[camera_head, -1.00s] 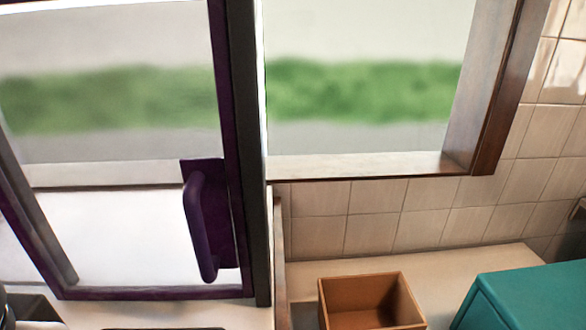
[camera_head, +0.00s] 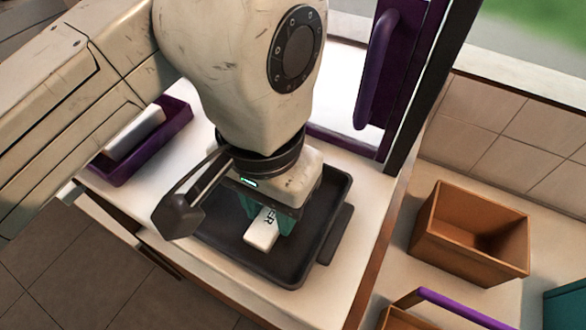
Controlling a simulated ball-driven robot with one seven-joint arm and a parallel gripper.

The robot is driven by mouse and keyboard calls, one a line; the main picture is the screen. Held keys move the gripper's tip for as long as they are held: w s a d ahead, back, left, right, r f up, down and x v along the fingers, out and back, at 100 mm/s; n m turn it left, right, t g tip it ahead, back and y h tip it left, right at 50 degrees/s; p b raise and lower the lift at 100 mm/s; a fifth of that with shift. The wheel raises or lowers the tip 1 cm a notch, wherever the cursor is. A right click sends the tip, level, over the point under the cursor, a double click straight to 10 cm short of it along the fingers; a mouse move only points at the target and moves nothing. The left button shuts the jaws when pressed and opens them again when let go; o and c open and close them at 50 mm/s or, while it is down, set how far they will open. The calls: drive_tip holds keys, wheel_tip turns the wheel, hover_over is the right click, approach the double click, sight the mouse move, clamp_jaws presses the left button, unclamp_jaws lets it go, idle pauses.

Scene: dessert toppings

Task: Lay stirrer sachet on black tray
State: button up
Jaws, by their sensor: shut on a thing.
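The black tray (camera_head: 319,227) lies on the pale counter in the middle of the head view. A white sachet with dark lettering (camera_head: 260,236) is over the tray's near part, partly hidden by my gripper. My gripper (camera_head: 285,226) points down over the tray with its teal fingers shut on the sachet. I cannot tell whether the sachet touches the tray floor. My arm hides much of the tray's far left side.
A purple tray (camera_head: 119,172) with a white block-like item (camera_head: 135,134) stands to the left. A brown open box (camera_head: 466,238) stands on the right counter. A purple-framed door with a handle (camera_head: 376,70) rises behind. A purple-handled container (camera_head: 420,314) is at the bottom right.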

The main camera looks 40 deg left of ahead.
sight(272, 215)
drive_tip(key=o, duration=1)
drive_tip(key=shift+f, duration=0.15)
wheel_tip(272, 215, up, 12)
drive_tip(key=shift+r, duration=0.2)
